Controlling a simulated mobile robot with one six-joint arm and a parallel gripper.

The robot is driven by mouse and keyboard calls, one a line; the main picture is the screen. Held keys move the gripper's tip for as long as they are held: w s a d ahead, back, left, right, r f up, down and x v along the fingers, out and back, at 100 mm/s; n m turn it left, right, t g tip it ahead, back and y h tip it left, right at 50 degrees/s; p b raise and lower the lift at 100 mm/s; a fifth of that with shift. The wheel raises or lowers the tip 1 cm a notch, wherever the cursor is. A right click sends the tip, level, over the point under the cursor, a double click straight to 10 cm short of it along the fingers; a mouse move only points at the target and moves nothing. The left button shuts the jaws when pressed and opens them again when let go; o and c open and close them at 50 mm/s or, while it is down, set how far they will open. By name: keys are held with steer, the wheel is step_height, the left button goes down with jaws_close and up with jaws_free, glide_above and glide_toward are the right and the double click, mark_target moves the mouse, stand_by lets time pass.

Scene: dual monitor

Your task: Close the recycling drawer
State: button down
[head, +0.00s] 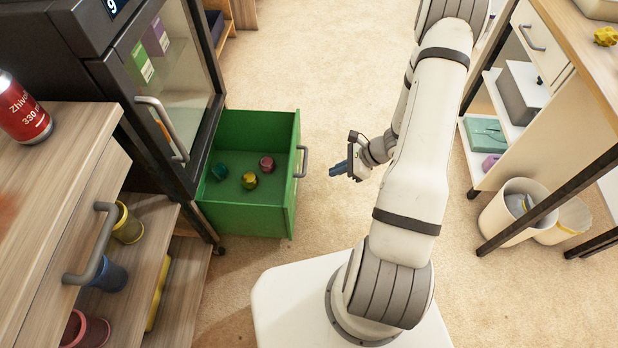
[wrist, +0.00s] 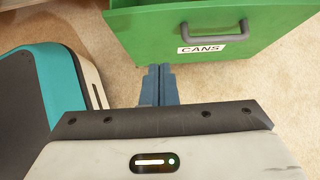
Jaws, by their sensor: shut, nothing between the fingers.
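The recycling drawer (head: 246,212) is green and stands pulled out from under a dark glass-door cabinet in the head view. Several crumpled cans, teal, yellow and red, lie inside it. Its front carries a grey handle (head: 302,161). In the wrist view the drawer front (wrist: 150,35) shows a CANS label and the same handle (wrist: 214,36). My gripper (head: 335,170) is just right of the handle in the head view, apart from it. Its blue fingers (wrist: 159,75) are together and empty, below and left of the handle in the wrist view.
The dark cabinet (head: 100,75) has its own door handle above the drawer. A wooden drawer unit with a red can (head: 22,108) on top stands at left. Bins (head: 517,212) and a shelf unit are at right. Carpet (head: 290,75) beyond the drawer is clear.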

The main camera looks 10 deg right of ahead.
steer(key=a+r+b+x, duration=0.1)
steer(key=b+x, duration=0.3)
steer(key=x, duration=0.8)
steer(key=shift+w+a+r+b, duration=0.25)
steer(key=shift+w+a+b, duration=0.15)
steer(key=shift+a, duration=0.25)
